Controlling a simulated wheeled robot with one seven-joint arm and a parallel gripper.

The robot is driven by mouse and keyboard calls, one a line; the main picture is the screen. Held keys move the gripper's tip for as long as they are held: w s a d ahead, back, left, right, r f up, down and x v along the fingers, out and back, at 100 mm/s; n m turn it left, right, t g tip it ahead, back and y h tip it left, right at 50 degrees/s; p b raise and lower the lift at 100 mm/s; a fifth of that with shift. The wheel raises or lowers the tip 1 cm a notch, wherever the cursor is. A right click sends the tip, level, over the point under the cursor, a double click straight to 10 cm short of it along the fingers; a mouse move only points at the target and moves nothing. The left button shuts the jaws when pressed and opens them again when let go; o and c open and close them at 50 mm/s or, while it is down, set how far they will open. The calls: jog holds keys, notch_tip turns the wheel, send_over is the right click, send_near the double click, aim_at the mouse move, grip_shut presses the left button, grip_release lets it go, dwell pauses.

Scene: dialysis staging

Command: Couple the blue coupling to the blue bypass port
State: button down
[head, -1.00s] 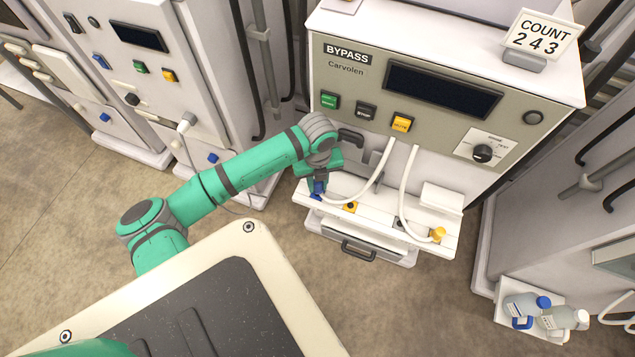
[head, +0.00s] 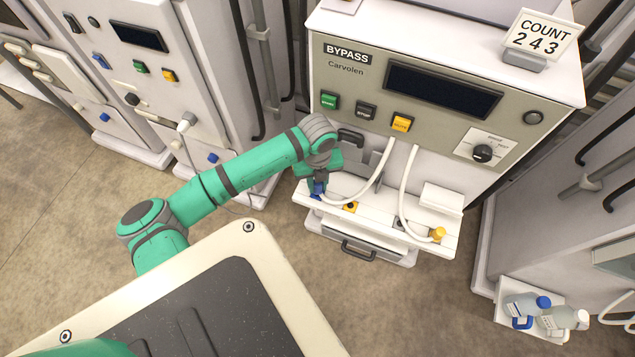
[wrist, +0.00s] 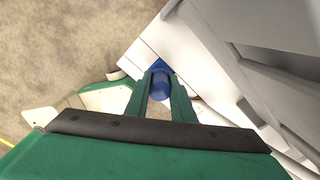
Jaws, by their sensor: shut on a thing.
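The blue coupling (wrist: 161,86) is between the two fingers of my gripper (wrist: 161,82) in the wrist view, and my gripper is shut on it. In the head view my gripper (head: 317,187) is over the left end of the white shelf of the bypass machine. A white hose (head: 365,188) runs from the coupling up to the machine front. The blue bypass port (wrist: 157,66) shows as a blue patch just beyond the coupling; it is largely hidden in the head view. I cannot tell whether the coupling is seated in it.
A yellow port (head: 351,207) is on the shelf right of my gripper. A second hose ends in a yellow coupling (head: 438,234) at the shelf's right. The machine front (head: 430,125) rises behind. Another machine (head: 135,75) stands left.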

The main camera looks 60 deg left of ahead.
jog(key=shift+f, duration=1.4)
jog(key=c, duration=1.4)
grip_release()
jog(key=shift+c, duration=0.2)
notch_tip(320, 180, up, 11)
jog(key=shift+f, duration=0.1)
